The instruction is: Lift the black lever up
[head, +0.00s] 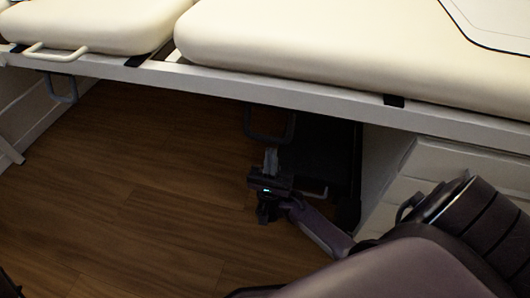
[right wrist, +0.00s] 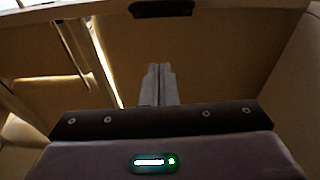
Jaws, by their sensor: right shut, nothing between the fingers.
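A dark U-shaped lever (head: 270,138) hangs below the white frame of the padded table in the head view, near the middle. In the right wrist view a black bar (right wrist: 162,9) at the top edge looks like this same lever. My right gripper (head: 271,150) is at the lower part of the lever, with its fingers pointing up. Its fingers (right wrist: 157,68) are together with nothing between them, and they appear below the bar in the wrist view. I cannot tell whether they touch the lever.
The padded table (head: 300,92) spans the top, with cream cushions (head: 330,45). A second, greyer loop (head: 62,90) hangs at the left. White drawers (head: 430,175) stand at the right, close to my right arm. The wooden floor (head: 130,200) at left is clear.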

